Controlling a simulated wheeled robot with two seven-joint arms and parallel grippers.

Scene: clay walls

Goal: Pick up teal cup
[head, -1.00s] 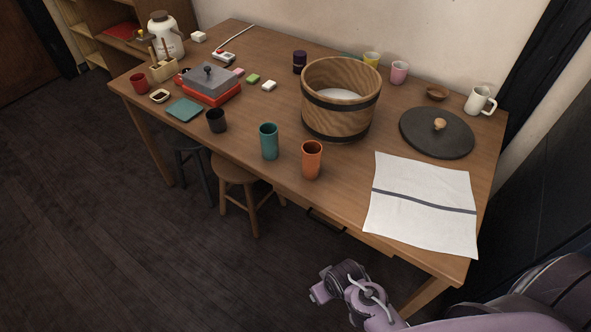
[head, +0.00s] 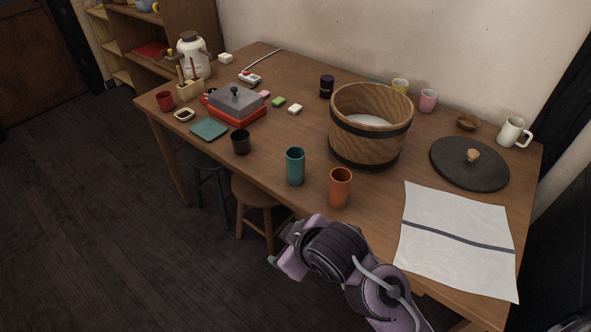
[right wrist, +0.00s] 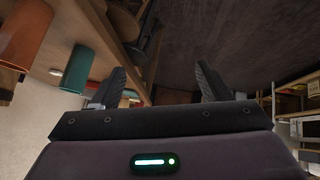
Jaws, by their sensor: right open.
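The teal cup (head: 295,167) stands upright near the table's front edge, left of an orange cup (head: 340,188). In the right wrist view the teal cup (right wrist: 78,68) is at upper left, beside the larger orange cup (right wrist: 24,35). My right gripper (head: 283,262) is low in front of the table edge, below and apart from the teal cup. In the right wrist view its fingers (right wrist: 165,85) are spread with nothing between them. My left gripper does not show in either view.
A large wooden bucket (head: 368,145) stands behind the cups. A black cup (head: 241,142) is left of the teal cup. A white cloth (head: 452,262) lies at right. Two stools (head: 254,205) stand below the front edge. Bare tabletop surrounds the teal cup's left side.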

